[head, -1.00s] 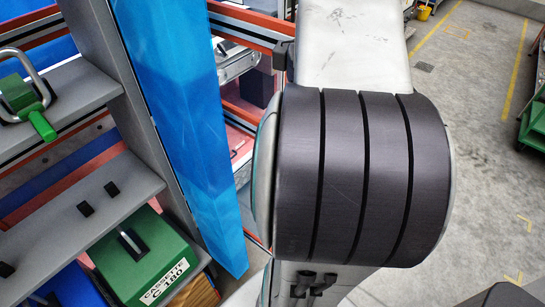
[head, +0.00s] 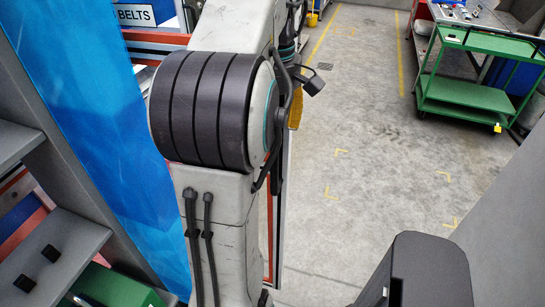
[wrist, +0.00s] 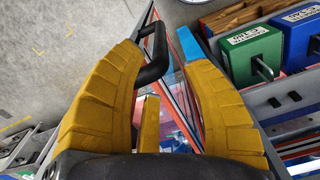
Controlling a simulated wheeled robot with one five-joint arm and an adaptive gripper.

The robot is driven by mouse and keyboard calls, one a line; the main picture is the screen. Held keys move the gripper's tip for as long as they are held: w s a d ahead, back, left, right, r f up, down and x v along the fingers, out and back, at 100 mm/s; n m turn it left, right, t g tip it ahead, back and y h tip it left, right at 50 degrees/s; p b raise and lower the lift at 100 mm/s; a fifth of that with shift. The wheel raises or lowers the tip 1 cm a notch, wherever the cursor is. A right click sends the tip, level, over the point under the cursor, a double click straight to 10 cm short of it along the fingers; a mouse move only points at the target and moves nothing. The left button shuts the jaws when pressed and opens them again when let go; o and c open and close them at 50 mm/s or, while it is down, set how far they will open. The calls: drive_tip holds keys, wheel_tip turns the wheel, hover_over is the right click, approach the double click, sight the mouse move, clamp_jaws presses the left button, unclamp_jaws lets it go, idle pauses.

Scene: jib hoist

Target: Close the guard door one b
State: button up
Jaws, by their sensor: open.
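A black bar handle (wrist: 158,50) stands between the two yellow fingers of my gripper (wrist: 158,60) in the wrist view, close to the left finger. The gripper is open and straddles the handle; I cannot tell whether a finger touches it. Beyond it is a clear panel with an orange-red edge (wrist: 172,95), apparently the guard door. In the head view a thin upright orange-edged frame (head: 270,235) shows beside my arm, seen nearly edge-on. My arm hides most of it. A yellow finger (head: 295,115) of my gripper shows partly behind the arm.
A blue panel (head: 105,130) stands close on the left, beside grey shelves (head: 60,240). Green (wrist: 248,55) and blue (wrist: 305,35) cases sit on the shelf side. A green cart (head: 470,95) stands at the back right. The marked floor between is clear.

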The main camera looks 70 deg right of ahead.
sight(274, 156)
wheel_tip(274, 156, down, 9)
drive_tip(key=shift+f+b, duration=0.15)
drive_tip(key=shift+b, duration=0.15)
idle(0.5)
clamp_jaws()
idle(0.3)
